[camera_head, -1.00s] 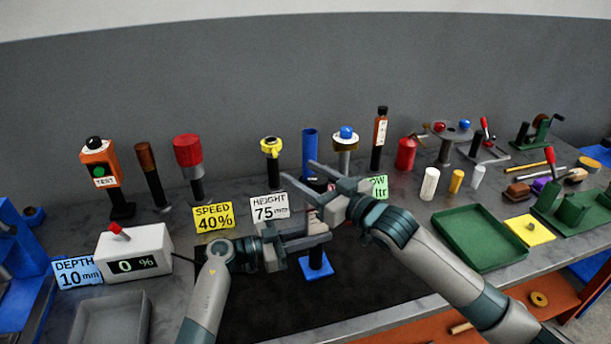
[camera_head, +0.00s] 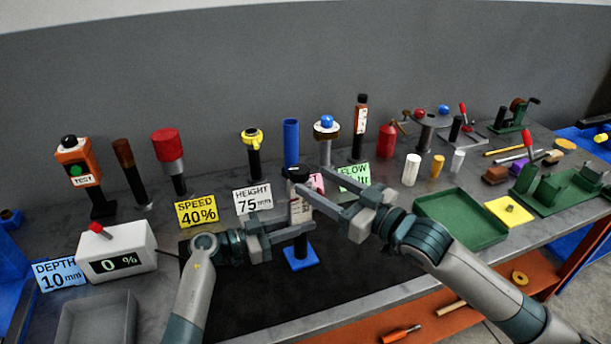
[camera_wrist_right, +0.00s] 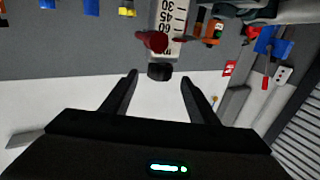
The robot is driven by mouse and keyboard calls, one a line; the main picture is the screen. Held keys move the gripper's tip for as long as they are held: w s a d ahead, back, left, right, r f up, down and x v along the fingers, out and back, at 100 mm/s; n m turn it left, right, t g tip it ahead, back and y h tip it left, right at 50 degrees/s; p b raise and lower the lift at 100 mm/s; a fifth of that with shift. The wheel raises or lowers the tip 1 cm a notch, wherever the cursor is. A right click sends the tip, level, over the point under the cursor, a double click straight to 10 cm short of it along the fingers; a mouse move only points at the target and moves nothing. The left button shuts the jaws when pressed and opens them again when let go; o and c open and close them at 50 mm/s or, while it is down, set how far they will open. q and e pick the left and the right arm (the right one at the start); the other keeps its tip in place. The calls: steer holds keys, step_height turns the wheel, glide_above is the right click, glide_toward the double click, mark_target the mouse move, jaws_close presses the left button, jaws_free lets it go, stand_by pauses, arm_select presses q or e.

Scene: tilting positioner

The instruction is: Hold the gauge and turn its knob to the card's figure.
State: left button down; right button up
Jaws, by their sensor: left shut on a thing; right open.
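The gauge (camera_head: 299,210) stands upright on a blue base (camera_head: 300,259), a white scale strip with a black knob (camera_head: 298,173) on top. My left gripper (camera_head: 302,230) is shut on its lower body. My right gripper (camera_head: 313,180) is open and empty, its fingers near the knob. In the right wrist view, the black knob (camera_wrist_right: 160,72) lies just ahead of the open fingertips (camera_wrist_right: 158,77); the scale (camera_wrist_right: 171,18) shows 30, 45 and 60, with a red part beside it. A white card (camera_head: 253,199) reads HEIGHT 75 mm.
Other cards read SPEED 40% (camera_head: 197,211), DEPTH 10 mm (camera_head: 60,274) and FLOW (camera_head: 354,176), its figure partly hidden. A pink card is mostly covered. Several posts stand along the back. A display box (camera_head: 117,251) reads 0 %. A green tray (camera_head: 460,235) lies right.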

steer(key=shift+v, duration=0.9)
arm_select(q)
steer(key=c, duration=1.5)
jaws_free()
steer(key=shift+c, duration=0.2)
steer(key=shift+f, duration=0.1)
steer(key=v, duration=1.2)
steer(key=shift+s, duration=0.1)
